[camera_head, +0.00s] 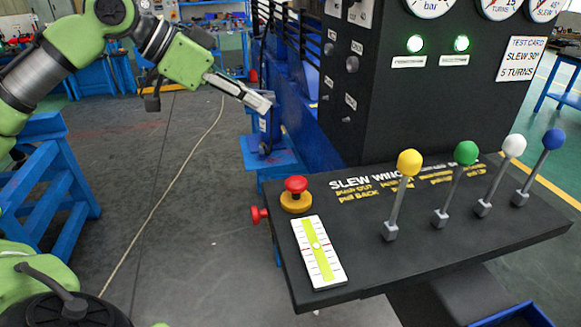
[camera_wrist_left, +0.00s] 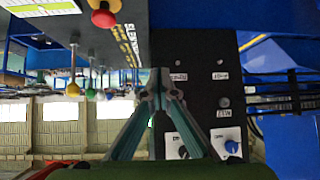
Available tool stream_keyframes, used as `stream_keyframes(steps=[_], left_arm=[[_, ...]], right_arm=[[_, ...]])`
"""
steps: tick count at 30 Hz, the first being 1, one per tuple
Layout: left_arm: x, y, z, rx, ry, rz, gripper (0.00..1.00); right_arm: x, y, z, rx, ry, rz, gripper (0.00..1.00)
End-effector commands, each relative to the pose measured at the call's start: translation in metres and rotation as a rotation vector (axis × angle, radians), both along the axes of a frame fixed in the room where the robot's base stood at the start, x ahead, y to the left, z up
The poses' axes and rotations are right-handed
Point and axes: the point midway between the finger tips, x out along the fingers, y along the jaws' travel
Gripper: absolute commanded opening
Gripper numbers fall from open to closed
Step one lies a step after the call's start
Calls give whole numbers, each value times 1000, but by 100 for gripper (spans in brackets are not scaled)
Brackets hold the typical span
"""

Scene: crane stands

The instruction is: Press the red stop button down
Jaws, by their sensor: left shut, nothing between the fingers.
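The red stop button (camera_head: 296,184) is a mushroom cap on a yellow base at the left end of the dark console shelf (camera_head: 440,262). In the left wrist view the red button (camera_wrist_left: 103,18) is at the top, left of the fingers. My left gripper (camera_head: 262,104) is shut and empty. It hangs in the air above and behind the button, clearly apart from it. The shut fingertips also show in the left wrist view (camera_wrist_left: 160,90), in front of the dark panel. My right gripper is not in view.
A second red knob (camera_head: 258,214) sticks out of the shelf's left side. A white level gauge (camera_head: 318,252) lies in front of the button. Yellow (camera_head: 410,162), green (camera_head: 466,153), white (camera_head: 514,146) and blue (camera_head: 553,139) levers stand to the right. The dark panel (camera_head: 400,110) rises behind.

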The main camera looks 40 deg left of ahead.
Motion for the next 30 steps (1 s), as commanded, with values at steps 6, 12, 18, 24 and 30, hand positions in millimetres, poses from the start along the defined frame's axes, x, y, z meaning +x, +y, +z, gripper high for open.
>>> stream_keyframes(steps=[6, 12, 18, 24, 30], left_arm=[[-70, -32, 20, 54, 50, -97, 0], [-87, -40, 22, 62, 67, -121, 0], [-86, -40, 22, 61, 66, -121, 0], [-82, -43, 17, 62, 69, -121, 0], [-65, -59, -5, 62, 73, -123, 0]], right_arm=[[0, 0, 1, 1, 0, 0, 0], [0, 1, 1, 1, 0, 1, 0], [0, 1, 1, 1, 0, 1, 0], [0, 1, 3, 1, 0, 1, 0], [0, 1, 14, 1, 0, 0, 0]])
